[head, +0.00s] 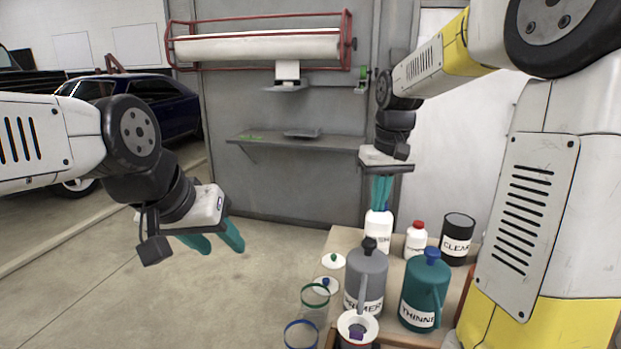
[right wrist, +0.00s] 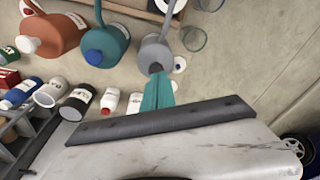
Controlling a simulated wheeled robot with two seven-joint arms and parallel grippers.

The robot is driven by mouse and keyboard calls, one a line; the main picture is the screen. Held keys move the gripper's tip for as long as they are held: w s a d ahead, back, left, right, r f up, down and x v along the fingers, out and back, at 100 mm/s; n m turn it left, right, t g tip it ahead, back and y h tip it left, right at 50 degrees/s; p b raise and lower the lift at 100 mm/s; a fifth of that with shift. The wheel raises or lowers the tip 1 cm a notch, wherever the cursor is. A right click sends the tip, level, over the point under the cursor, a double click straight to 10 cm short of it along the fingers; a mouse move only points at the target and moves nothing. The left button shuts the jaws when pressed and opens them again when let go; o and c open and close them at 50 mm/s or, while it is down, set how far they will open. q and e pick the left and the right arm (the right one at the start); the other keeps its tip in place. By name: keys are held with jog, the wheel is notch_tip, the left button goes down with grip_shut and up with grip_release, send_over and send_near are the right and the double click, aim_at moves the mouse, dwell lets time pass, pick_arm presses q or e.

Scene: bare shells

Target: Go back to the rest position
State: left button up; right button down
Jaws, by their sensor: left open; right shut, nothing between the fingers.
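My left gripper (head: 214,240) hangs over the open floor at the left of the head view, its teal fingers apart and empty. My right gripper (head: 381,192) points down over the back of the table in the head view, just above or in front of a white bottle (head: 378,230). Its teal fingers are together with nothing between them; they also show in the right wrist view (right wrist: 157,95). Whether the fingertips touch the bottle cannot be told.
The table (head: 345,240) holds a grey can (head: 366,275), a teal thinner can (head: 425,290), a red-capped bottle (head: 416,240) and a black tin (head: 458,238). Green and blue hoops (head: 301,334) are at its left edge. A wall shelf (head: 300,143) is behind. The floor at left is clear.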

jog(key=s+a+r+m+t+y, duration=0.1)
jog(key=s+t, duration=0.3)
jog(key=s, duration=1.5)
jog(key=shift+a+r+m+t+y, duration=0.3)
jog(key=shift+a+r+m+t, duration=0.15)
jog(key=shift+r, duration=0.15)
